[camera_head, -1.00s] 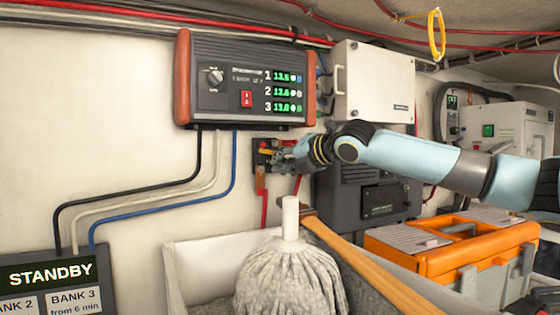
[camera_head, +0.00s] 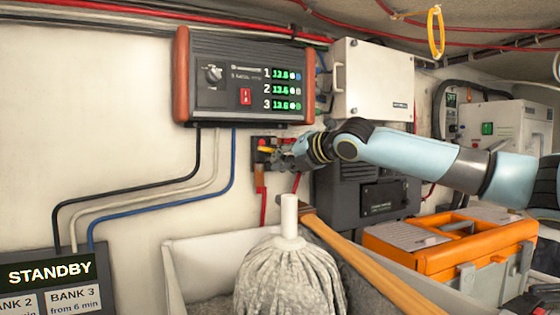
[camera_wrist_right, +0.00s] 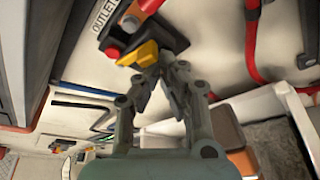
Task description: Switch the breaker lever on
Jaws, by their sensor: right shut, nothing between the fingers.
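The breaker is a small black block (camera_head: 262,143) on the white wall under the charger, with red cables below it. Its yellow lever (camera_head: 267,149) sticks out to the right, toward my right gripper (camera_head: 283,158). In the right wrist view the yellow lever (camera_wrist_right: 141,54) lies just in front of the closed fingertips (camera_wrist_right: 160,75), with a red button (camera_wrist_right: 112,53) beside it. The fingers are shut and empty, very near or touching the lever; I cannot tell which. My left gripper is not in view.
The charger (camera_head: 245,50) with green readouts hangs just above the breaker. A mop (camera_head: 288,270) and a wooden handle (camera_head: 365,265) stand below in front. An orange toolbox (camera_head: 450,250) and a dark box (camera_head: 375,195) are at right. A STANDBY panel (camera_head: 50,272) is at lower left.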

